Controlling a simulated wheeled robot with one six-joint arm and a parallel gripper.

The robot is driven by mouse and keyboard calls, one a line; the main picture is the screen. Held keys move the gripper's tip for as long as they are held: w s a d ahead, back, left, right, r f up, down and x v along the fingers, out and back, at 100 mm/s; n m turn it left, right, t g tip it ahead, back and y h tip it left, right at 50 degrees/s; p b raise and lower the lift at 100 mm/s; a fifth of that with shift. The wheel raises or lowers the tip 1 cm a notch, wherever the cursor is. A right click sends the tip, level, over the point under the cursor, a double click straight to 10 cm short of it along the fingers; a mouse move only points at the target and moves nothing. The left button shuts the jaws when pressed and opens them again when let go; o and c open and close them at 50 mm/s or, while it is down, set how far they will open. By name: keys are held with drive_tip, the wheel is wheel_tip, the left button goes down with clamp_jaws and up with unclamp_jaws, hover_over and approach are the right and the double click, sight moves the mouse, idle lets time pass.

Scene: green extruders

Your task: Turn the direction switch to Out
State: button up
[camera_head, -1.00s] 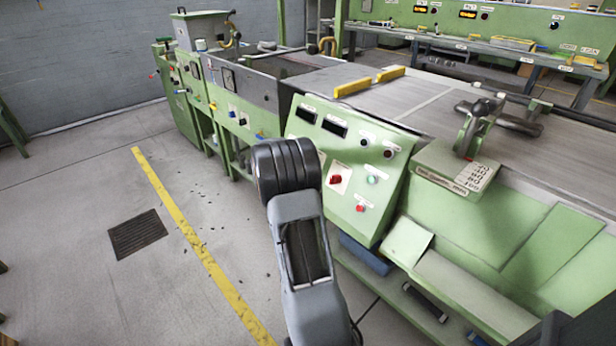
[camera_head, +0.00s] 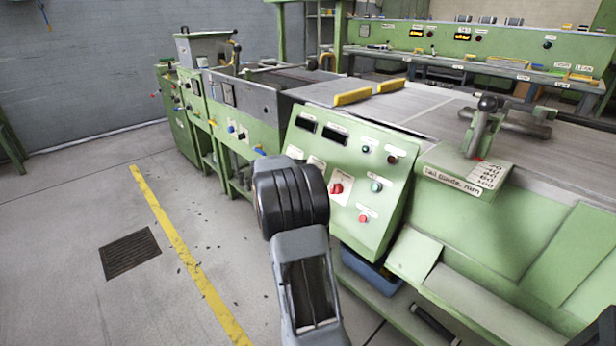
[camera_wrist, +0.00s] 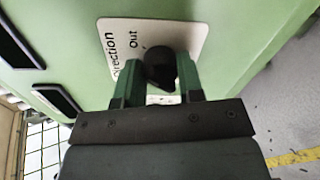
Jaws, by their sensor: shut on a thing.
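The direction switch (camera_wrist: 160,66) is a black knob on a white plate (camera_wrist: 118,32) marked "Direction" and "Out" in the wrist view. My gripper (camera_wrist: 159,77) has its two green fingers on either side of the knob and is shut on it. The "Out" mark lies just left of the knob; I cannot tell exactly where the knob points. The lower part of the plate is partly hidden by my gripper. In the head view, my dark wrist covers the switch and the fingers, in front of the left part of the sloped green control panel (camera_head: 365,225).
Near my arm on the panel are a red knob (camera_head: 336,188), a green button (camera_head: 376,187) and a red button (camera_head: 363,219). A handle lever (camera_head: 487,103) stands at right. Open floor with a yellow line (camera_head: 180,245) lies at left.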

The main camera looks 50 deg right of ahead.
drive_tip(key=o, duration=0.9)
drive_tip(key=p+v, duration=0.3)
drive_tip(key=v, duration=1)
drive_tip(key=shift+a+r, duration=0.1)
drive_tip(key=shift+a, duration=0.25)
drive_tip(key=shift+r, duration=0.1)
